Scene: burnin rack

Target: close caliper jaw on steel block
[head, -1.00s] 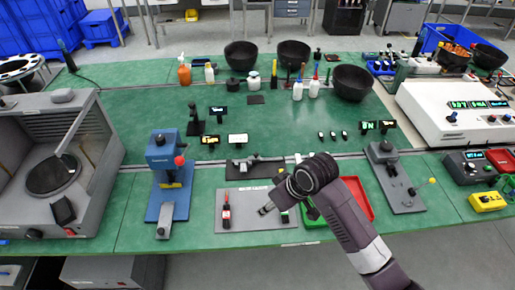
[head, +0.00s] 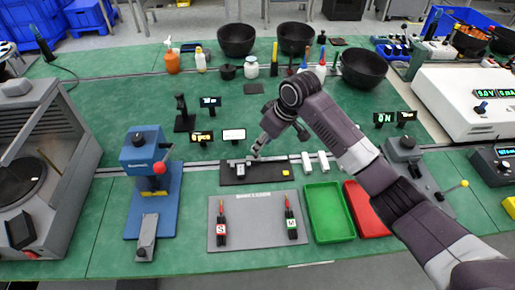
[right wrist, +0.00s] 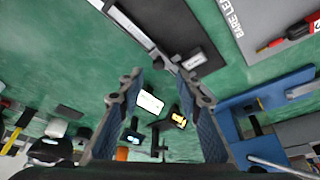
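The caliper fixture is a dark plate (head: 265,178) on the green bench, with a pale metal bar (head: 268,158) along its back edge. A small light grey block (head: 240,170), likely the steel block, sits on its left part. A yellow piece (head: 286,173) is at its right end. My right gripper (head: 257,152) is over the plate's back edge, near the bar. In the right wrist view the fingers (right wrist: 158,73) are spread and empty, with the dark plate (right wrist: 185,25) beyond their tips. Contact with the bar cannot be told. My left gripper is out of view.
A grey mat (head: 256,222) with red and green probes lies in front. Green (head: 329,212) and red trays stand to its right, a blue press (head: 150,185) to its left. Small displays (head: 233,135) stand behind the plate.

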